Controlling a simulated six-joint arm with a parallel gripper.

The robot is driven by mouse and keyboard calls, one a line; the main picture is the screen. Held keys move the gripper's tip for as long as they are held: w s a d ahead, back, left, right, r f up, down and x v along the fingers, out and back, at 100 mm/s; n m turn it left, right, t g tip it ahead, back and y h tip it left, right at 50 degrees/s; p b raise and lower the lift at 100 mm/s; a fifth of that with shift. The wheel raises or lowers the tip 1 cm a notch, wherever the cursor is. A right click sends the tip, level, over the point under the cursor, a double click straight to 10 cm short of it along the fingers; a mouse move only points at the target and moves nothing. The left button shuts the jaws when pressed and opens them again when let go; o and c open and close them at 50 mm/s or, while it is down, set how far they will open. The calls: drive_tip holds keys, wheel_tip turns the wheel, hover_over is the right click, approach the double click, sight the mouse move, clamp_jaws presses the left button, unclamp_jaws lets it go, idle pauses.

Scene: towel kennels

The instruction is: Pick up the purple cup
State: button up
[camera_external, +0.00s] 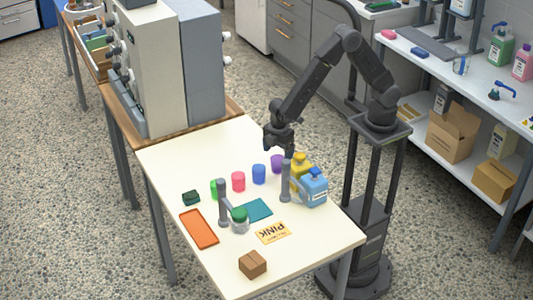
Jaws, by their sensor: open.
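My gripper (279,151) hangs above the table just over and behind the purple cup, pointing down. It is open and appears empty. The fingertips are small and dark here, so I cannot tell whether they touch the cup.
The table's back left (190,155) is clear.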

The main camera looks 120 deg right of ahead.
sight(277, 165)
drive_tip(key=shift+d+f, duration=0.1)
drive_tip(key=shift+f, duration=3)
drive_tip(key=c, duration=1)
drive_tip(key=shift+r, duration=0.1)
